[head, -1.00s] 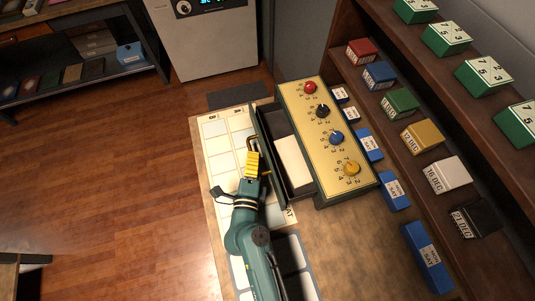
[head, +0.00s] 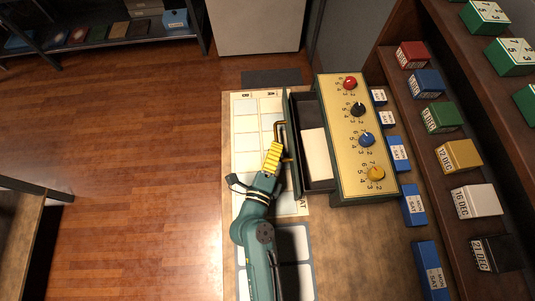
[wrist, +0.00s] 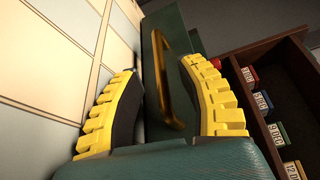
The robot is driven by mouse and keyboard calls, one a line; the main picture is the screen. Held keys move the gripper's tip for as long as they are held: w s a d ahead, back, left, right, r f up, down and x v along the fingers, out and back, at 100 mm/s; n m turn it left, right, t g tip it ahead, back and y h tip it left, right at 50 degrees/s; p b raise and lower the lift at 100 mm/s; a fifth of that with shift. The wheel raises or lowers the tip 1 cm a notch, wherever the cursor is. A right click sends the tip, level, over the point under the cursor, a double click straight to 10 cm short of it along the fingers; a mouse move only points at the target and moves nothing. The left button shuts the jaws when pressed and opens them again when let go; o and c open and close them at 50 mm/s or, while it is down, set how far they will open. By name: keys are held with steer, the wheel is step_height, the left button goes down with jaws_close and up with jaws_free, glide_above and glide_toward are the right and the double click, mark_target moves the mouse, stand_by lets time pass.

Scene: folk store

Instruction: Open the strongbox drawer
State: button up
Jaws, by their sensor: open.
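The strongbox (head: 347,120) is a green box with a cream top carrying red, black, blue and yellow knobs. Its drawer (head: 292,160) stands pulled out to the left in the head view, with a pale flat item (head: 316,153) inside. The brass handle (wrist: 166,85) is on the drawer's green front and also shows in the head view (head: 278,127). My gripper (head: 275,150) is at the drawer front, beside the handle. In the wrist view my gripper (wrist: 163,100) has its yellow fingers spread wide, with the handle seen between them and no grip on it.
Blue labelled boxes (head: 413,205) stand right of the strongbox. A shelf (head: 440,85) with coloured date blocks rises farther right. A panelled sheet (head: 245,140) lies on the counter left of the drawer. Open wooden floor (head: 130,180) lies farther left.

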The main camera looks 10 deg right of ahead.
steer(key=v, duration=0.9)
